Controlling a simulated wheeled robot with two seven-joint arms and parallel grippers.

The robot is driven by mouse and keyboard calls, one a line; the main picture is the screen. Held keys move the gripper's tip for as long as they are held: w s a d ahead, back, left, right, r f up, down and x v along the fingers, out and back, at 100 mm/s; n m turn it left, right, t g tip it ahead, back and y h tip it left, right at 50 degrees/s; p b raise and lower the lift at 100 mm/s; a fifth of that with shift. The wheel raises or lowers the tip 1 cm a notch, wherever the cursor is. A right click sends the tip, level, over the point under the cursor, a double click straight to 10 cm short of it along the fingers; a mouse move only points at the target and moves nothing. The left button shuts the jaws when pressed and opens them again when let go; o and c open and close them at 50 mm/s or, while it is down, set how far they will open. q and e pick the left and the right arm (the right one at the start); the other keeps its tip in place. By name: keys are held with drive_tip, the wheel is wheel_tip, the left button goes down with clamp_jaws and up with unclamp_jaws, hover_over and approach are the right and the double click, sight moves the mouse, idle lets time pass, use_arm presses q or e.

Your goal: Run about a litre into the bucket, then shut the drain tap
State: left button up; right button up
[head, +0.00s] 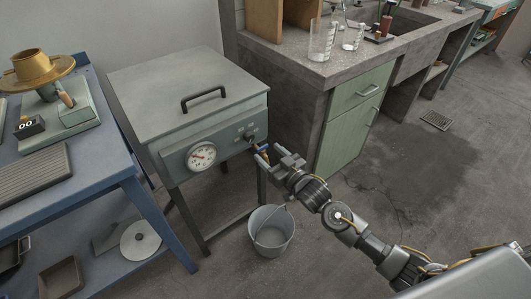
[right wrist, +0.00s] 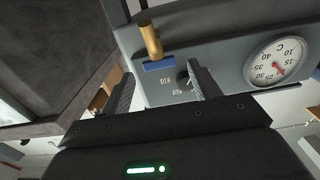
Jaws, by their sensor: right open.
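The drain tap (head: 264,149) is a small brass tap with a blue lever on the front of a grey-green lidded tank (head: 180,95). In the right wrist view the brass stem and blue lever (right wrist: 159,66) lie between and just beyond my fingers. My right gripper (head: 270,155) is open at the tap, its fingers apart on either side of the lever; I see no clear contact. The fingers also show in the right wrist view (right wrist: 161,74). A grey bucket (head: 271,238) stands upright on the floor below the tap, its handle showing. I cannot make out any stream or water level. My left gripper is out of view.
A dial gauge (head: 202,156) and a dark knob (head: 250,136) sit on the tank front. A stone bench (head: 340,65) with glass beakers (head: 321,40) and a green cabinet (head: 350,120) stands right. A blue table (head: 95,160) stands left. The floor right of the bucket is clear.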

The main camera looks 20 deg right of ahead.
drive_tip(key=shift+x, duration=0.95)
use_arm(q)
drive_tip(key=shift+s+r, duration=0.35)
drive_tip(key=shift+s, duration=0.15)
